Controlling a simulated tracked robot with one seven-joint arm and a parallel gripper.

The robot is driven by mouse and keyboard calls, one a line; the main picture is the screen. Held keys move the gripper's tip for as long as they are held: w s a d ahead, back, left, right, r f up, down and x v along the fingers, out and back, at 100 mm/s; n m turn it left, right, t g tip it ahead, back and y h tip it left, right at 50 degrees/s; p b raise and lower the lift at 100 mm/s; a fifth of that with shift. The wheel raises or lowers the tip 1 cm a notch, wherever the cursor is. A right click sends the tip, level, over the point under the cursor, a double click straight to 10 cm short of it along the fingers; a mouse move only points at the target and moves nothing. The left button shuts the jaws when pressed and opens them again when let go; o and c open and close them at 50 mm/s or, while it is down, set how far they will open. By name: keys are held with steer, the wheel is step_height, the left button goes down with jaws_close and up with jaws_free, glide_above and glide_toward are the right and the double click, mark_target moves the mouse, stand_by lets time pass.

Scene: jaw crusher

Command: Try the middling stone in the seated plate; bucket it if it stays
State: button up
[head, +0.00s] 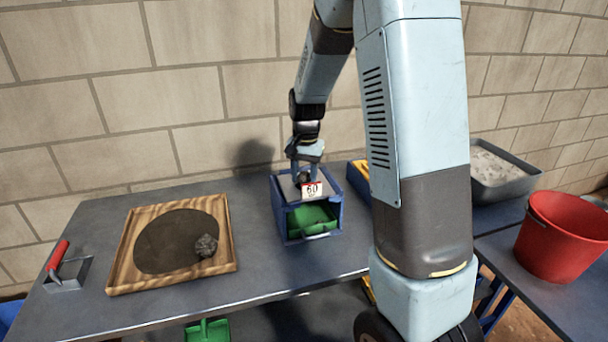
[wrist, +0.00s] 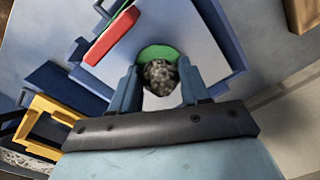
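The seated plate (head: 284,186) is a pale sheet on top of a blue box frame (head: 337,218), with a red-and-white label reading 60 (head: 312,190) at its front. A green tray (head: 309,217) sits inside the frame below. In the wrist view green shows through the plate's round hole (wrist: 158,50). My gripper (head: 305,175) points down over the plate. Its fingers (wrist: 160,85) are on both sides of a dark grey stone (wrist: 161,77) and appear to touch it. The stone is at the hole and covers part of it. A red bucket (head: 563,240) stands at the right.
A wooden tray (head: 119,257) with a dark round base holds another grey stone (head: 206,246). A red-handled trowel (head: 62,267) lies at the far left. A yellow-and-blue item (head: 357,174) stands beside the frame. A grey bin (head: 507,185) of pale rubble is behind the bucket.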

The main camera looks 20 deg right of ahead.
steer(key=o, duration=0.5)
steer(key=shift+r, duration=0.1)
step_height(320, 180, up, 14)
steer(key=shift+d+f, duration=0.15)
steer(key=shift+f, duration=0.1)
steer(key=shift+s, duration=0.1)
stand_by(0.7)
